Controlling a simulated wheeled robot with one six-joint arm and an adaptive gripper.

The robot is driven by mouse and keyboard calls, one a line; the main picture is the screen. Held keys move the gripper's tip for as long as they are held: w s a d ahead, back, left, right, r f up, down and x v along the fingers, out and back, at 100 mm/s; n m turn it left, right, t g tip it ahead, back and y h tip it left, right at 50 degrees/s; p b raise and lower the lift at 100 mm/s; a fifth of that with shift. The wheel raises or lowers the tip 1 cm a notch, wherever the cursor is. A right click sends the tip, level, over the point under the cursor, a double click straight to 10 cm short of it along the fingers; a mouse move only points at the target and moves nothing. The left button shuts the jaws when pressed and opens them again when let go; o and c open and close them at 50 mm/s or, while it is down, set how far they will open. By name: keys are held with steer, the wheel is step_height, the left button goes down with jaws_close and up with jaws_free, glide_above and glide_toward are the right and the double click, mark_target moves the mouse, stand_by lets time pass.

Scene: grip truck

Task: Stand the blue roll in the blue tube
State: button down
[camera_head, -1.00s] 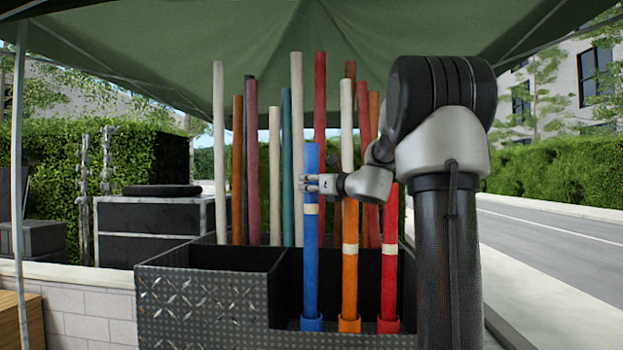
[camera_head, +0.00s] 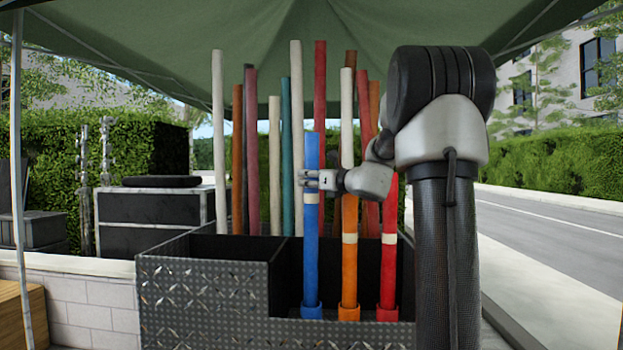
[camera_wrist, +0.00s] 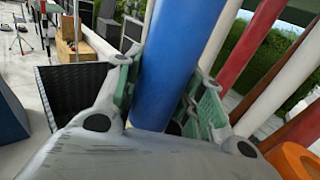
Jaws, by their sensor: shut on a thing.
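The blue roll (camera_head: 311,240) is upright in the head view, with a pale band below my gripper. Its lower end meets the blue tube (camera_head: 311,311) at the front of the dark metal bin. The roll appears to stand in the tube; how deep it sits is hidden. My gripper (camera_head: 311,180) is shut on the roll near its upper part. In the wrist view the blue roll (camera_wrist: 175,65) runs between the two green-padded fingers of my gripper (camera_wrist: 160,95).
An orange roll (camera_head: 349,265) in an orange tube and a red roll (camera_head: 388,260) in a red tube stand close on the right. The bin (camera_head: 200,300) holds several tall rolls behind. A hedge (camera_head: 545,165) and road lie at right.

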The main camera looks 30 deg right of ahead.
steer(key=shift+d+f, duration=0.15)
steer(key=shift+f, duration=0.95)
steer(key=c, duration=1.2)
jaws_free()
steer(key=shift+w, duration=0.1)
steer(key=o, duration=0.3)
steer(key=shift+w, duration=0.2)
steer(key=shift+o, duration=0.4)
steer(key=shift+s+r, duration=0.1)
steer(key=shift+r, duration=0.1)
steer(key=s+d, duration=0.2)
steer(key=s, duration=1)
